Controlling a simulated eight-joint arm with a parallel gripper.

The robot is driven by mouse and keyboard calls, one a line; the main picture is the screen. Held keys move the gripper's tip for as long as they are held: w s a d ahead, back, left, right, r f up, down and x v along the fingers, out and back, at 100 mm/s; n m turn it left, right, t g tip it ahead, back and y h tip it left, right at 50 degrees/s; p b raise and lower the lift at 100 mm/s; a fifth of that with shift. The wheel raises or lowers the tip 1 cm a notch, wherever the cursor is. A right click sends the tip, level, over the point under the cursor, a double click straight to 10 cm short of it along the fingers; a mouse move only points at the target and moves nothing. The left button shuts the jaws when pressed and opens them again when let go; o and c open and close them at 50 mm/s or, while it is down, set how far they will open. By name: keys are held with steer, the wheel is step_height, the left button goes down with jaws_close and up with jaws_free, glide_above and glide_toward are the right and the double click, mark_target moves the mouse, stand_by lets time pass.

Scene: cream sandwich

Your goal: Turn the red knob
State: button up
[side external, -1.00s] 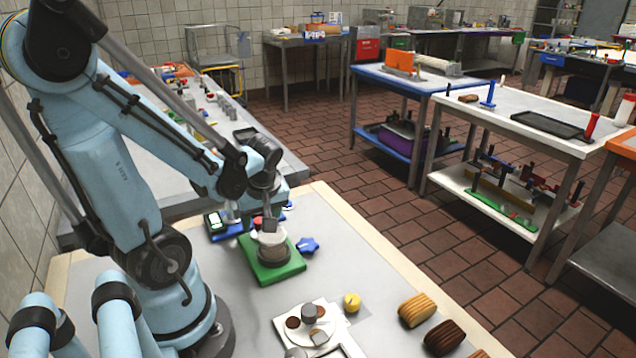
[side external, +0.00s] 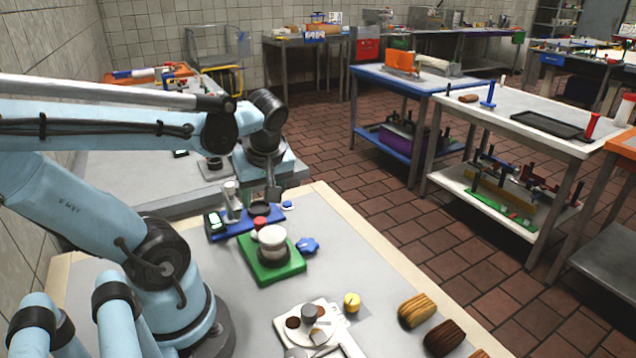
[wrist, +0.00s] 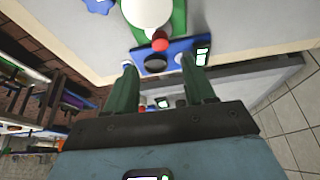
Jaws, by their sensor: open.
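A small red knob (side external: 260,222) shows between a blue base (side external: 230,228) and a white round container (side external: 271,239) on a green base (side external: 290,269). In the wrist view the red knob (wrist: 160,41) lies beyond my fingertips, by the edge of the blue base (wrist: 178,46). My gripper (side external: 273,196) is raised above the far side of the blue base. In the wrist view my gripper (wrist: 157,65) is open and empty, its fingers spread either side of a dark disc (wrist: 155,63) on the blue base. It is apart from the knob.
The blue base carries a lit display (side external: 215,221) and a grey upright cylinder (side external: 231,199). A blue star-shaped knob (side external: 308,245) and a yellow knob (side external: 352,302) lie on the table. A white plate (side external: 290,321) and brown ridged pieces (side external: 417,311) are nearer.

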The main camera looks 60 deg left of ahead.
mark_target(260, 220)
steer(key=shift+v, duration=1.75)
steer(key=shift+x, duration=6.1)
jaws_close()
steer(key=shift+m, duration=0.3)
